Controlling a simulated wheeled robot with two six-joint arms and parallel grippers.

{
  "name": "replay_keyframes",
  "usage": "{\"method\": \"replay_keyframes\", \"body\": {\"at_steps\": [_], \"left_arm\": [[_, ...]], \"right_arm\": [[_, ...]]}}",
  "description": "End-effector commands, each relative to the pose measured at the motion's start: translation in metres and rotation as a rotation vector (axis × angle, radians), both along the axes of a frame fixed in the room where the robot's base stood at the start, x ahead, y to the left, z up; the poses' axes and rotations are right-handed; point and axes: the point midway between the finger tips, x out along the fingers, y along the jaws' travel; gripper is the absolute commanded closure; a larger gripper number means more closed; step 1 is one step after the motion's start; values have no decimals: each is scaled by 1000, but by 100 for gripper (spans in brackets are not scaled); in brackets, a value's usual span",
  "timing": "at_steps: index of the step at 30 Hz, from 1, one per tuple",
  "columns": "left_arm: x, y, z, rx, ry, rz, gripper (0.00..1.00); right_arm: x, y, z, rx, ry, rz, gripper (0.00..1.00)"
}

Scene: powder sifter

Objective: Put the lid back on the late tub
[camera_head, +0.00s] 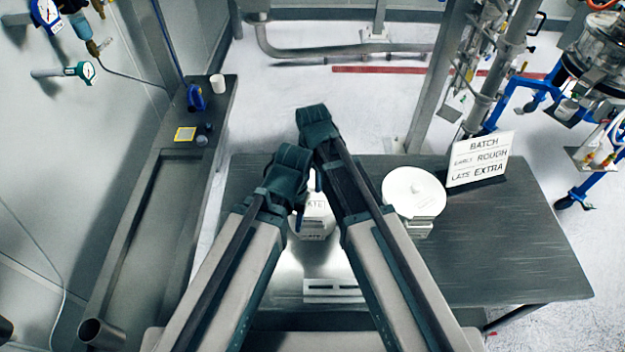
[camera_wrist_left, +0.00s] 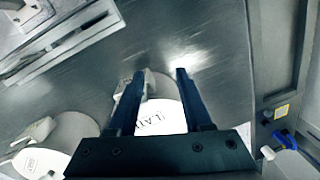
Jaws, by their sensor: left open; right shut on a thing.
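The late tub (camera_head: 311,231) stands on the steel table, white, with a LATE label on its side. A white disc marked LATE (camera_head: 316,205) shows above it, partly hidden by my arms; I cannot tell whether it rests on the tub. The disc also shows in the left wrist view (camera_wrist_left: 160,120), between my open left fingers. My left gripper (camera_head: 290,182) is open above the tub, with nothing seen gripped. My right gripper (camera_head: 317,125) is shut, just beyond the left one; what it holds is hidden behind the gripper and arm.
A second white tub with a round lid (camera_head: 413,190) stands to the right, beside a batch sign (camera_head: 480,158). A slotted pale block (camera_head: 333,290) lies near the table's front. A side bench (camera_head: 150,215) runs along the left. The table's right side is clear.

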Motion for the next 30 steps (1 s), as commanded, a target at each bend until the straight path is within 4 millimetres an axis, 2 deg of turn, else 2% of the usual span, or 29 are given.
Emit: {"method": "replay_keyframes", "body": {"at_steps": [2,3,9,15,19,30], "left_arm": [[0,0,0,0,0,0,50],[0,0,0,0,0,0,50],[0,0,0,0,0,0,50],[0,0,0,0,0,0,50],[0,0,0,0,0,0,50],[0,0,4,0,0,0,50]], "right_arm": [[0,0,0,0,0,0,100],[0,0,0,0,0,0,58],[0,0,0,0,0,0,25],[0,0,0,0,0,0,25],[0,0,0,0,0,0,1],[0,0,4,0,0,0,0]]}}
